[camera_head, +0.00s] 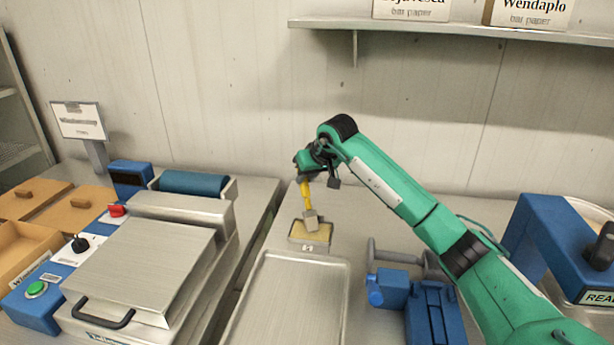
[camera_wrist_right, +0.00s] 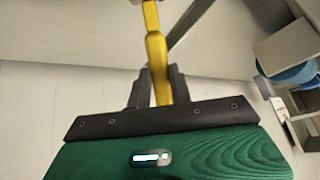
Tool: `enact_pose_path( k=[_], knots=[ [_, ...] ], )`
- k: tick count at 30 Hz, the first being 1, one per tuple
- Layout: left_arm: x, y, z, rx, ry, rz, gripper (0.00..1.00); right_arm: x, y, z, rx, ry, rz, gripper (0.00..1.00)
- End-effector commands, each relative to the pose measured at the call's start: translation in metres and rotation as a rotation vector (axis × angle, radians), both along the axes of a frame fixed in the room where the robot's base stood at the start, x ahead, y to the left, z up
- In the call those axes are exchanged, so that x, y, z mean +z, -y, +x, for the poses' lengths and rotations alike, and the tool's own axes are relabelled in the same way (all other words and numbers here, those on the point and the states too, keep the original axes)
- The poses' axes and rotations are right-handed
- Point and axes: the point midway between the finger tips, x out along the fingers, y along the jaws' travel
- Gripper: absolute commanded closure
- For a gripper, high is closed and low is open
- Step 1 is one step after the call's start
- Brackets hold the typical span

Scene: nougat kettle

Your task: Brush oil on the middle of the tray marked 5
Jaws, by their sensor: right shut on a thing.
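My right gripper (camera_head: 307,180) is shut on the yellow handle of a brush (camera_head: 306,192) and holds it hanging down. The brush's pale head (camera_head: 311,221) is over or in a small metal pan (camera_head: 297,236) with yellowish contents; I cannot tell whether it touches them. The yellow handle also shows in the right wrist view (camera_wrist_right: 156,50) between the dark fingers (camera_wrist_right: 158,90); the head lies at or beyond the top edge. A large shallow metal tray (camera_head: 290,300) lies in front of the small pan. I cannot read a 5 on it. My left gripper is not in view.
A steel press (camera_head: 140,270) with a black handle and a blue base stands at the left. Brown boxes (camera_head: 75,210) are at far left. A blue device (camera_head: 415,300) stands right of the tray, under my right arm. A shelf (camera_head: 450,28) runs along the wall above.

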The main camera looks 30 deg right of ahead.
Motion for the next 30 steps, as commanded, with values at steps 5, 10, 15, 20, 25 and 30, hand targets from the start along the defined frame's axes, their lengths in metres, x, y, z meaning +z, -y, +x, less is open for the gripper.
enact_pose_path(
  k=[5, 10, 15, 20, 25, 30],
  knots=[
    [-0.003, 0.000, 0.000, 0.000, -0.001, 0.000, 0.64, -0.004, 0.000, 0.000, 0.000, -0.001, -0.001, 1.00],
    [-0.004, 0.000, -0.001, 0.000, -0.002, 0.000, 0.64, -0.005, 0.000, 0.000, 0.000, -0.002, -0.001, 1.00],
    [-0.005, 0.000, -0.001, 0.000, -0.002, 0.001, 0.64, -0.005, 0.000, 0.000, 0.000, -0.003, -0.001, 1.00],
    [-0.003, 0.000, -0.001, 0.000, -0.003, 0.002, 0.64, -0.002, 0.000, 0.000, 0.000, -0.003, -0.001, 1.00],
    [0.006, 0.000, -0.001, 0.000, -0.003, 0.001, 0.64, 0.013, 0.001, 0.000, -0.001, 0.000, -0.002, 1.00],
    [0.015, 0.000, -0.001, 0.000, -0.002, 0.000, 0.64, 0.027, 0.000, 0.000, 0.000, -0.001, -0.001, 1.00]
  ],
)
